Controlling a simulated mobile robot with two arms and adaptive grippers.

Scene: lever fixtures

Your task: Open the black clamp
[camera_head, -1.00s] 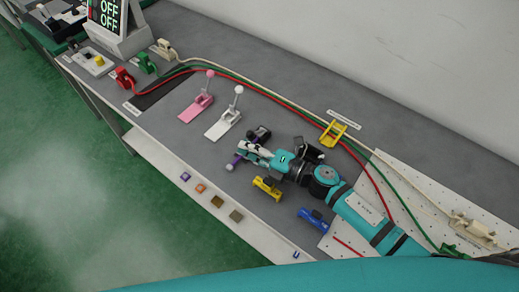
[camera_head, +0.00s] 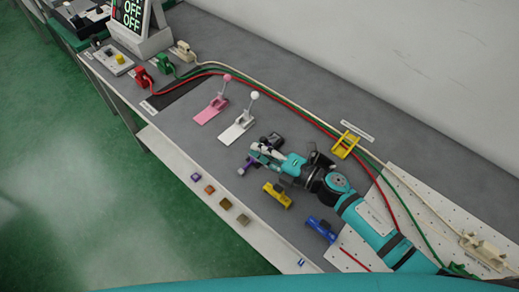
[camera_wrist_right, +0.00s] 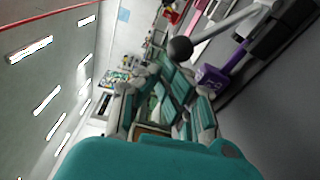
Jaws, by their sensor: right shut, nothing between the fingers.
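The black clamp (camera_head: 274,139) sits on the grey bench, just beyond my right gripper. My right gripper (camera_head: 256,150) reaches in from the right, low over the bench, shut and empty. It is close to the black clamp and the purple clamp (camera_head: 246,166); I cannot tell whether it touches either. In the right wrist view, a dark ball knob (camera_wrist_right: 180,48) on a grey rod is near the fingertips (camera_wrist_right: 165,72) of my right gripper. The purple clamp (camera_wrist_right: 211,76) and a black body (camera_wrist_right: 272,32) show beside it. My left gripper is not in view.
A yellow clamp (camera_head: 277,196) and a blue clamp (camera_head: 321,229) lie nearer the bench's front edge. White (camera_head: 238,128) and pink (camera_head: 211,110) levers stand to the left. A yellow bracket (camera_head: 345,145) and cables run behind my right arm.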

